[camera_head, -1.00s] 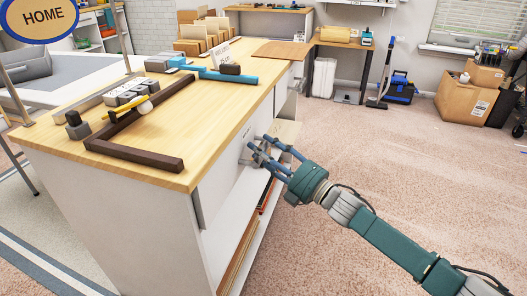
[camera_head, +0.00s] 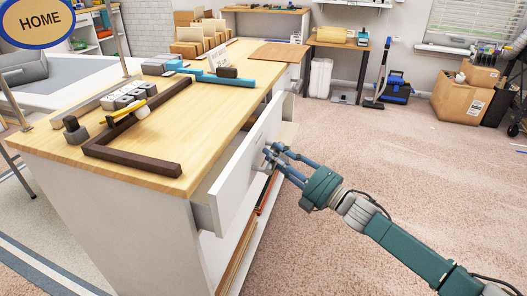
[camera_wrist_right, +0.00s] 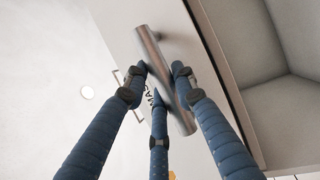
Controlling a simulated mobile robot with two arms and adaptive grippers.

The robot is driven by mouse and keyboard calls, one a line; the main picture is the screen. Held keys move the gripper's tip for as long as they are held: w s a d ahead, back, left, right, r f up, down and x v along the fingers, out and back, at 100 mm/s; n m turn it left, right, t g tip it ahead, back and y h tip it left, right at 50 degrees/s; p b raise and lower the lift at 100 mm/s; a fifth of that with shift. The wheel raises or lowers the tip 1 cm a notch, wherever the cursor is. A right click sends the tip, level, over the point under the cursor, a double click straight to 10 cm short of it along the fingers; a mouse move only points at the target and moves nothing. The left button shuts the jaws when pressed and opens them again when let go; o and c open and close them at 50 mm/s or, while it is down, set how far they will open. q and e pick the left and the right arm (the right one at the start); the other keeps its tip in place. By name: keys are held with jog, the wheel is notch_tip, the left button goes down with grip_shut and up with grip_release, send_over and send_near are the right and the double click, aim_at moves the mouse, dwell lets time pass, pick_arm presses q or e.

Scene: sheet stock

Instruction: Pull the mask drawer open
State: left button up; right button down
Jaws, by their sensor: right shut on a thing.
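The drawer (camera_head: 238,180) is a white front in the side of the wood-topped counter. It stands partly out from the cabinet, with its top edge and near side showing; its contents cannot be made out. In the right wrist view its front (camera_wrist_right: 120,22) carries a label partly hidden by my fingers, with "MA" readable, and a grey metal bar handle (camera_wrist_right: 163,72). My right gripper (camera_head: 270,156) is at the drawer front, its blue fingers shut around the bar handle. My left gripper is not in view.
The counter top (camera_head: 215,120) holds a dark brown angled frame (camera_head: 130,157), grey blocks and a blue bar (camera_head: 225,79). An open shelf with flat sheets (camera_head: 238,258) lies below the drawer. The carpet (camera_head: 400,150) to the right is clear.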

jog(key=s+d, duration=0.4)
jog(key=d, duration=0.8)
jog(key=s+d, duration=0.4)
jog(key=d, duration=0.9)
jog(key=shift+s+d+f, duration=0.15)
jog(key=shift+s+f, duration=0.05)
jog(key=shift+s, duration=0.05)
jog(key=c, duration=1.5)
grip_release()
jog(key=shift+o, duration=0.5)
jog(key=shift+r, duration=0.1)
jog(key=shift+d, duration=0.1)
